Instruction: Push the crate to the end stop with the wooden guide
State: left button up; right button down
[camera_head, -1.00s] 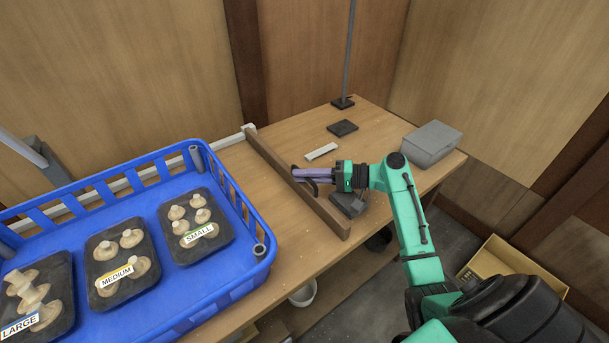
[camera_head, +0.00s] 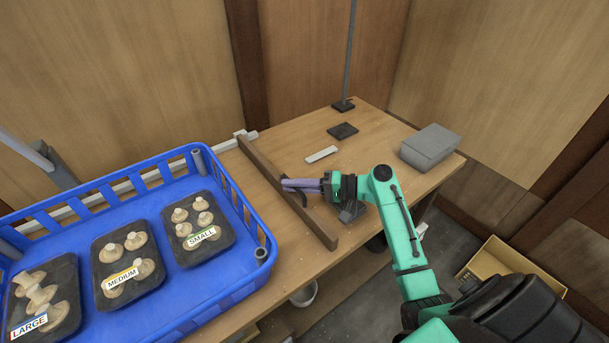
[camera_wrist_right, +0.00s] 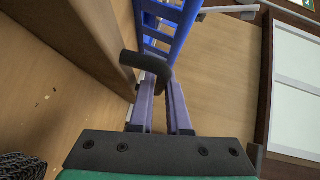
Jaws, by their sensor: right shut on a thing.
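The blue crate (camera_head: 262,252) stands on the table at the left of the head view, its left part cut off by the frame edge. It holds dark trays of mushrooms labelled LARGE, MEDIUM and SMALL. The wooden guide (camera_head: 288,190) is a long board on edge to the right of the crate, with a narrow gap between them. My right gripper (camera_head: 300,186) is at the guide's right side, shut on its dark handle (camera_wrist_right: 150,63). In the right wrist view the guide (camera_wrist_right: 75,35) is at the upper left and the crate (camera_wrist_right: 165,28) beyond. I cannot make out the end stop. My left gripper is out of view.
A white rail (camera_head: 225,146) runs along the table's back edge behind the crate. A grey box (camera_head: 431,147), a dark plate (camera_head: 342,131), a white bar (camera_head: 321,154) and a pole base (camera_head: 343,105) stand on the table's right part. A yellowish box (camera_head: 500,265) is on the floor.

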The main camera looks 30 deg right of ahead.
jog(key=a, duration=0.2)
jog(key=a+p, duration=0.1)
jog(key=s+a, duration=0.1)
jog(key=a, duration=0.1)
jog(key=shift+a, duration=0.35)
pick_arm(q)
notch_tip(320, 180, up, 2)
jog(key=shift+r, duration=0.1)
pick_arm(e)
jog(key=shift+f, duration=0.1)
jog(key=c, duration=1.2)
grip_release()
jog(key=shift+o, duration=0.2)
jog(key=b+v, duration=0.2)
jog(key=v, duration=1.2)
jog(key=shift+w, duration=0.15)
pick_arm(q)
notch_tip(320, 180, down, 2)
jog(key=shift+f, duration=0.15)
pick_arm(e)
jog(key=shift+s+d, duration=0.2)
jog(key=shift+d, duration=0.1)
